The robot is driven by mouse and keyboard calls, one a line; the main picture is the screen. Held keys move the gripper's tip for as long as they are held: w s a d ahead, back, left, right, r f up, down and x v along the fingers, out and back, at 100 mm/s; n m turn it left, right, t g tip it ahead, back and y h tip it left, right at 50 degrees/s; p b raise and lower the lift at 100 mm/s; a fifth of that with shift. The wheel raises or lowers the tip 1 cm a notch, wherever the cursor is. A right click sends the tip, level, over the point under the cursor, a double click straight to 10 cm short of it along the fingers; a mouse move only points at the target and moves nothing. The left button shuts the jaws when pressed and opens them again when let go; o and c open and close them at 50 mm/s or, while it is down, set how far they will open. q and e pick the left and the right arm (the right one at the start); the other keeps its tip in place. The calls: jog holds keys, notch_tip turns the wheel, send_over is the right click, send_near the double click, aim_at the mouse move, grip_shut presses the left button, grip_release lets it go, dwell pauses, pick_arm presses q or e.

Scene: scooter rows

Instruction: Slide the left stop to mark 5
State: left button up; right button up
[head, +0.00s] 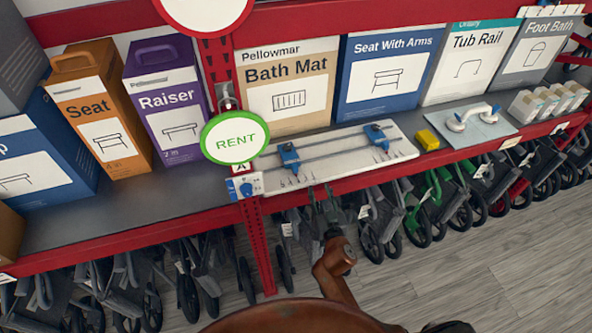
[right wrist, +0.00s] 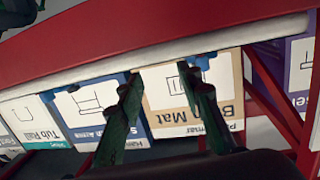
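A pale board (head: 395,157) lies on the shelf with two rods along it. The left stop (head: 289,157) is a blue clamp near the rods' left end. The right stop (head: 377,137) is a similar blue clamp near their right end. Dark marks line the board's front edge, but their numbers are too small to read. My right gripper (head: 321,192) is in front of and below the board, right of the left stop. In the right wrist view its green fingers (right wrist: 162,76) are apart with nothing between them. A blue piece (right wrist: 202,61) shows beyond one fingertip there. My left gripper is out of view.
A red shelf edge (head: 130,242) runs below the board. Boxes, including Bath Mat (head: 290,85), stand behind it. A yellow block (head: 428,139) and a suction handle (head: 472,119) are to the right. Folded wheeled walkers hang below. A round RENT sign (head: 235,137) is left.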

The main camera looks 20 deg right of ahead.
aim_at(296, 170)
jog(key=w+a, duration=0.2)
jog(key=w, duration=0.1)
jog(key=w+a+r+n+y, duration=0.1)
jog(key=w+a, duration=0.1)
jog(key=w, duration=0.1)
jog(key=w+a+r+t+y, duration=0.1)
jog(key=w+a, duration=0.1)
jog(key=w, duration=0.2)
jog(key=shift+w+r, duration=0.1)
grip_shut()
dwell(0.6)
